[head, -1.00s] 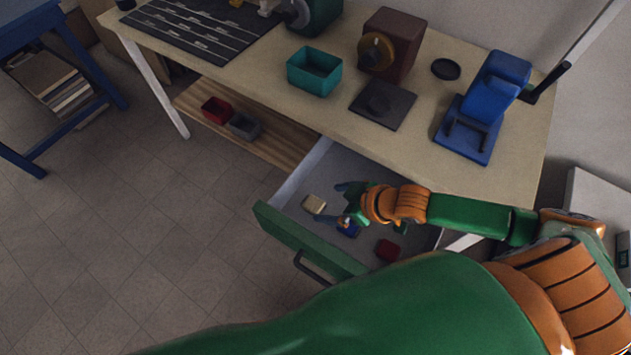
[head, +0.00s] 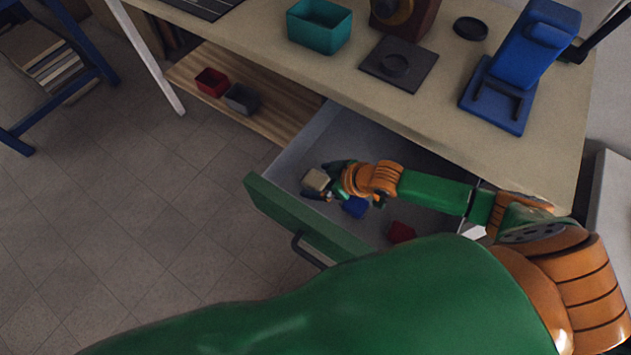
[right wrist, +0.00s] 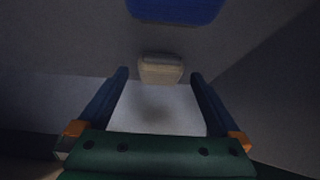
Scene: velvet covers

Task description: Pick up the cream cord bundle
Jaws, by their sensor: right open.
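The cream cord bundle (head: 316,181) lies in the open drawer near its left front corner. My right gripper (head: 320,180) is over the drawer, right at the bundle, with its dark fingers apart. In the right wrist view the bundle (right wrist: 160,69) shows between and just beyond the tips of the open fingers (right wrist: 160,74). I cannot tell whether either finger touches it. My left gripper is not in view.
The drawer, with a green front (head: 300,222), also holds a blue bundle (head: 355,207) and a red one (head: 401,232). Above it the tabletop carries a teal bin (head: 318,35), a dark square plate (head: 399,64) and a blue stand (head: 515,75).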

